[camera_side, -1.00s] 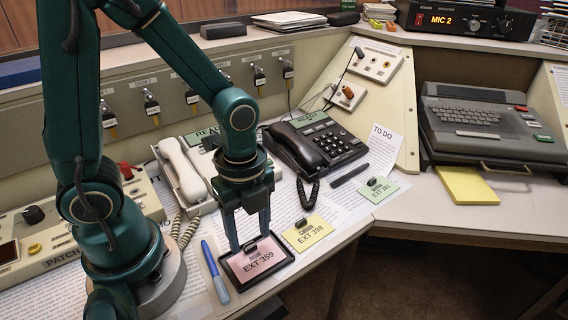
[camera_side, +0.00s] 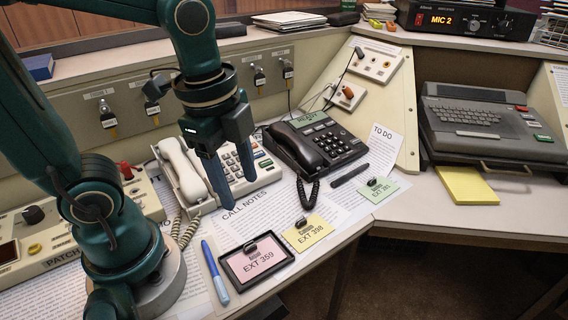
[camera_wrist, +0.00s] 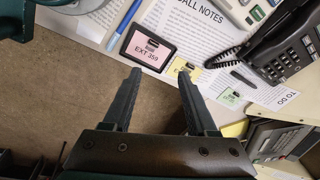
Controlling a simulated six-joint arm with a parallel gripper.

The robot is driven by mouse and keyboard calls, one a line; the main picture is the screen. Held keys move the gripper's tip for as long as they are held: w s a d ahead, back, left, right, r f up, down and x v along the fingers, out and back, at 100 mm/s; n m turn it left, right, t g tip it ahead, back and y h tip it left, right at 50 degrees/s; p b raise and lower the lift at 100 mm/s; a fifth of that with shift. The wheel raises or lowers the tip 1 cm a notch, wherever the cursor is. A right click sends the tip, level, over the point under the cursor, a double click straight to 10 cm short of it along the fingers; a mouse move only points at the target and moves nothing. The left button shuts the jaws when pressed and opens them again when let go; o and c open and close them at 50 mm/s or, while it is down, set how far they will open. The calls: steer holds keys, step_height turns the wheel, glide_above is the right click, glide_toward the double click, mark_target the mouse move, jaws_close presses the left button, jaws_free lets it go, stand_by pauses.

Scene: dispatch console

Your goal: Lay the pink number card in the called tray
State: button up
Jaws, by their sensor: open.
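The pink number card (camera_side: 256,258), marked EXT 359 with a dark clip on top, lies inside a small black-rimmed tray (camera_side: 285,267) near the desk's front edge. The card also shows in the wrist view (camera_wrist: 147,52), inside the tray's dark rim (camera_wrist: 137,65). My gripper (camera_side: 229,200) is open and empty, raised above the desk behind the tray and in front of the white phone. In the wrist view my gripper (camera_wrist: 160,75) has its two fingers spread wide, with nothing between them.
A yellow card (camera_side: 308,233) and a green card (camera_side: 378,190) lie right of the tray. A blue marker (camera_side: 214,272) lies left of it. A white phone (camera_side: 183,172) and a black phone (camera_side: 315,148) stand behind. Loose papers cover much of the desk.

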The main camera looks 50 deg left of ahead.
steer(key=n+t, duration=0.1)
steer(key=n, duration=0.3)
steer(key=s+r+n+t, duration=0.1)
steer(key=n, duration=0.3)
steer(key=a+n+t, duration=0.1)
steer(key=n+t, duration=0.1)
steer(key=n, duration=0.2)
steer(key=shift+s+r+n, duration=0.2)
steer(key=shift+n, duration=0.2)
